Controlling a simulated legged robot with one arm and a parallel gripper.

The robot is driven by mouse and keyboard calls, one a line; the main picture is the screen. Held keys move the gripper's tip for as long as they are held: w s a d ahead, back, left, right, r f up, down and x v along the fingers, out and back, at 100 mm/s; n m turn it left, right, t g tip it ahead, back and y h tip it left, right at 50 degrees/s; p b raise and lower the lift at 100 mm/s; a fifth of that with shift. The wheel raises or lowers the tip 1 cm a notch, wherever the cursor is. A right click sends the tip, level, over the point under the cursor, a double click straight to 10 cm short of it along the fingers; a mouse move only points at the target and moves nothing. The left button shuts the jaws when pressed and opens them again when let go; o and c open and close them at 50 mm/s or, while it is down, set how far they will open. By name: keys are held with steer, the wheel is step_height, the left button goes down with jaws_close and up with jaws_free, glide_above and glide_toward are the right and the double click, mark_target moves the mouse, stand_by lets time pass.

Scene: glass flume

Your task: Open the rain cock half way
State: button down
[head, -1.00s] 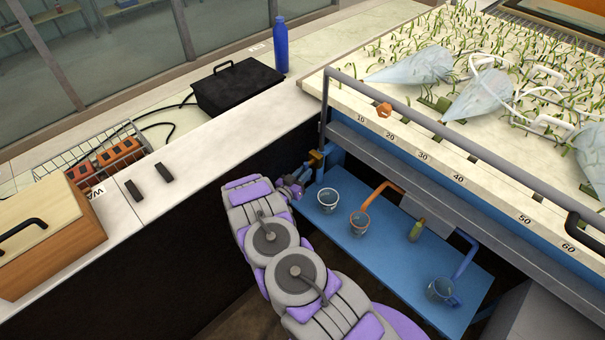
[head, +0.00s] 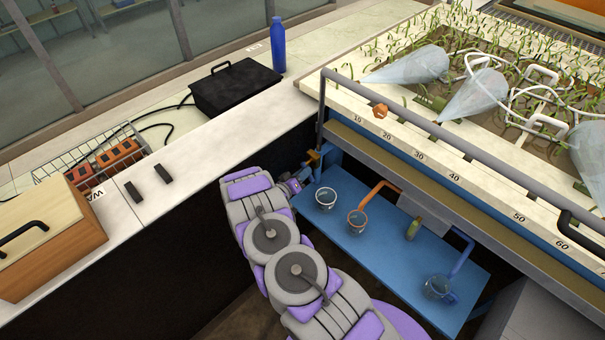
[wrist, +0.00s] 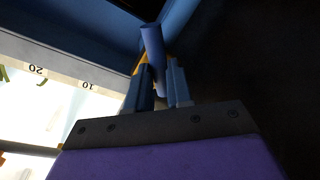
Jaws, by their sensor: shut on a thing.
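The rain cock (head: 314,158) is a small brass-yellow fitting at the near left corner of the flume, below the rail. My gripper (head: 304,175) is beside it at the end of my purple and grey arm. In the wrist view, my gripper (wrist: 160,88) is shut on the cock's blue handle (wrist: 152,45), which sticks up between the fingers. A bit of the yellow body (wrist: 138,68) shows behind the left finger. The rest of the cock is hidden by the fingers and shadow, so I cannot tell its exact angle.
A grey rail (head: 440,130) runs above. The dark counter side stands left of my arm.

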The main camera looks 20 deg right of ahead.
steer(key=shift+w+a+r, duration=0.1)
steer(key=shift+w+a, duration=0.05)
steer(key=shift+w, duration=0.05)
steer(key=c, duration=1.2)
jaws_free()
steer(key=shift+o, duration=0.9)
steer(key=shift+s, duration=0.1)
steer(key=p+v, duration=0.2)
steer(key=v, duration=1.5)
steer(key=shift+a+f, duration=0.15)
steer(key=shift+f, duration=0.1)
steer(key=shift+s, duration=0.2)
